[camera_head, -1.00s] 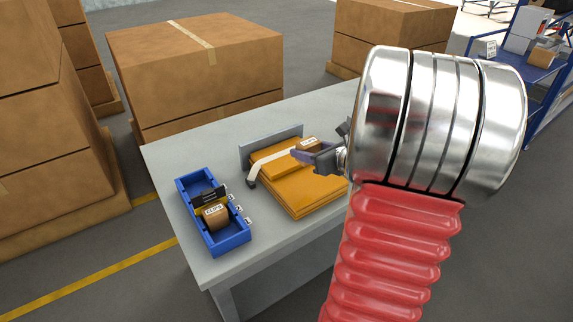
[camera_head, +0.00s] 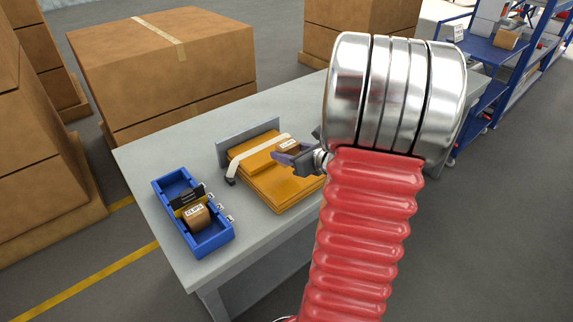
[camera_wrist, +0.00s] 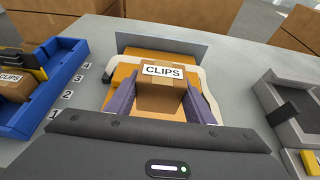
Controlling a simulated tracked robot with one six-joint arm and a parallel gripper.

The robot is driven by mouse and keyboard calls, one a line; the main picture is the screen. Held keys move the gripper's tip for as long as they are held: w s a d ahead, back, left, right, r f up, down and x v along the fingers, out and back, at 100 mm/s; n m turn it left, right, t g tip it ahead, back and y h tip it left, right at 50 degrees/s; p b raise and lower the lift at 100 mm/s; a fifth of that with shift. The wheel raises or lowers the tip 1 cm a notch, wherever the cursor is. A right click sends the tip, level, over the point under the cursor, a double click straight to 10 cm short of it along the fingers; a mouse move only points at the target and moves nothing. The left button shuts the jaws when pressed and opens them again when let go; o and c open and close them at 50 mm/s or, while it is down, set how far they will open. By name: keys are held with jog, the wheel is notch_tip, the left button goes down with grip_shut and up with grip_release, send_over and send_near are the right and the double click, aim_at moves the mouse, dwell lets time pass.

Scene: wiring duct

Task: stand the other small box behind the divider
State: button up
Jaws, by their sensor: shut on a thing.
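My gripper (camera_wrist: 161,112) is shut on a small brown box (camera_wrist: 161,98) with a white CLIPS label, its two fingers on either side of it. In the head view the gripper (camera_head: 297,158) holds this box (camera_head: 289,145) over the orange stack. A second CLIPS box (camera_head: 196,219) sits in the blue tray (camera_head: 222,240), on the near side of a black and yellow divider (camera_head: 187,200). In the wrist view that box (camera_wrist: 13,86) and the divider (camera_wrist: 34,62) show at the left edge, partly cut off.
Under the held box lies an orange stack (camera_head: 264,182) with a pale strap, before a grey upright plate (camera_head: 247,138). Number tags line the tray's right side. A grey tray (camera_wrist: 262,90) stands at right in the wrist view. Large cartons (camera_head: 180,70) stand behind the table.

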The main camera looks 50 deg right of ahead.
aim_at(288, 173)
jog(key=shift+f, duration=0.35)
jog(key=shift+f, duration=2.1)
jog(key=shift+f, duration=0.1)
jog(key=o, duration=1.1)
jog(key=shift+c, duration=0.2)
jog(key=v, duration=1.2)
